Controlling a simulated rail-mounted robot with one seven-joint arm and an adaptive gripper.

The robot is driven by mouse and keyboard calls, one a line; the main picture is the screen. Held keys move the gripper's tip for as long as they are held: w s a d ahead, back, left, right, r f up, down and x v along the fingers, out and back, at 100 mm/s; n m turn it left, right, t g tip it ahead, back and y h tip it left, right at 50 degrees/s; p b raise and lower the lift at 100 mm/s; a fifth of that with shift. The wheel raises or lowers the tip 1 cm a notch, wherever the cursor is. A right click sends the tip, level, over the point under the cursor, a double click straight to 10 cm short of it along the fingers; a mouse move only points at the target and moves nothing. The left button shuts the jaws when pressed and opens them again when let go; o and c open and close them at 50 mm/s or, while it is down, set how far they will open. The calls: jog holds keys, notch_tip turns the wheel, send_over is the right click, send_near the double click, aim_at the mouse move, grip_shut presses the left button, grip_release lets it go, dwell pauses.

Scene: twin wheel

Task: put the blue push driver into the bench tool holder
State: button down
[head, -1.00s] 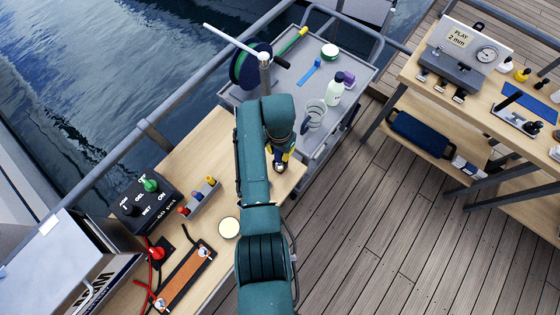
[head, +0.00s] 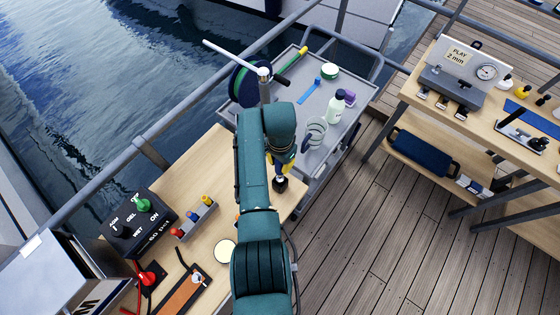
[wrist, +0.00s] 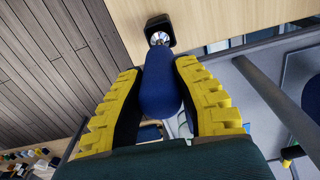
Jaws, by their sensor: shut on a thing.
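My gripper (wrist: 158,72) has yellow ridged fingers in the wrist view, shut on the dark blue handle of the push driver (wrist: 160,92). The driver's silver metal end points at the bench tool holder (wrist: 157,22), a small black block on the wooden bench. The metal end overlaps the holder's opening in this view; I cannot tell how deep it sits. In the head view my gripper (head: 282,164) is above the black holder (head: 280,185) near the bench's right end. The driver is mostly hidden there by my arm.
The bench (head: 225,165) carries a small rack with red, blue and yellow tops (head: 193,219), a black control box (head: 140,222) and a pale round lid (head: 225,252). A grey cart (head: 330,110) with a bottle and mug stands beyond. Bare wood lies left of the holder.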

jog(key=shift+f+b, duration=2.15)
jog(key=shift+f, duration=0.8)
jog(key=shift+f+b, duration=0.3)
jog(key=shift+f, duration=0.05)
jog(key=shift+c, duration=2.3)
grip_release()
notch_tip(320, 180, up, 12)
